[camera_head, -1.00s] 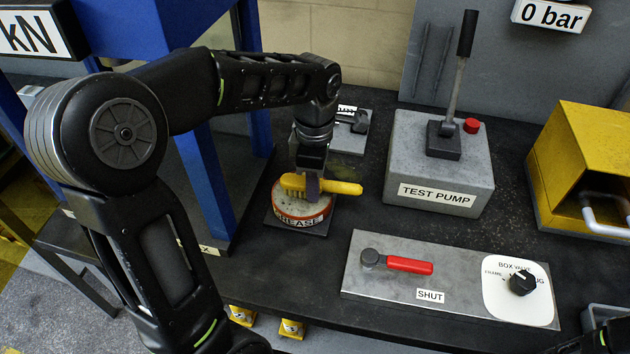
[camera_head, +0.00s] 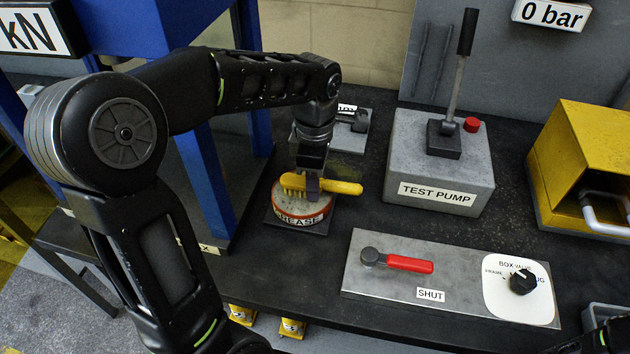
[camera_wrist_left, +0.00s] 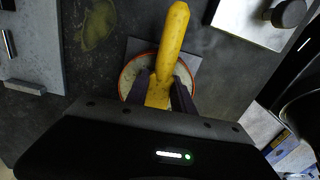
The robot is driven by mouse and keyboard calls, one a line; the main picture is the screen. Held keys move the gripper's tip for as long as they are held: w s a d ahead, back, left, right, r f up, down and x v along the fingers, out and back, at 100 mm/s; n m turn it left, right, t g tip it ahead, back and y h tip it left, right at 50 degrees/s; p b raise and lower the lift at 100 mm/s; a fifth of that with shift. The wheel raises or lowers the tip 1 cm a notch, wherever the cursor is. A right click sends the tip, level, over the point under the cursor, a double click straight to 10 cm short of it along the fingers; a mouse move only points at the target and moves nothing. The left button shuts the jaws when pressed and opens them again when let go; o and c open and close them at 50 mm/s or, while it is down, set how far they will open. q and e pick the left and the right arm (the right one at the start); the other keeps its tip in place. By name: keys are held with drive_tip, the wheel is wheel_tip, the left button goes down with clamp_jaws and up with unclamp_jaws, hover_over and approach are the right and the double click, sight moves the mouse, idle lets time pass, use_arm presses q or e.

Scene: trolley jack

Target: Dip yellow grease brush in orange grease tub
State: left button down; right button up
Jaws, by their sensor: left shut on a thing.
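The yellow grease brush (camera_head: 342,187) is held level in my left gripper (camera_head: 311,190), with its bristles at the left end over the grease tub. The round tub (camera_head: 302,219), with an orange-red rim and a GREASE label, stands on a dark square base. In the left wrist view the brush (camera_wrist_left: 172,42) runs up between the two fingers (camera_wrist_left: 170,95), and the tub (camera_wrist_left: 128,74) shows behind it. I cannot tell whether the bristles touch the grease. The right gripper is not clearly in view; only a dark piece shows at the lower right corner.
A grey test pump (camera_head: 441,170) with an upright lever stands right of the tub. A grey panel (camera_head: 450,284) with a red-handled valve and a knob lies in front. A blue frame post (camera_head: 205,175) is close on the left. A yellow box (camera_head: 590,165) stands far right.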

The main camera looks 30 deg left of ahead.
idle(0.5)
use_arm(q)
drive_tip(key=shift+r+p, duration=2.7)
drive_tip(key=shift+r, duration=0.8)
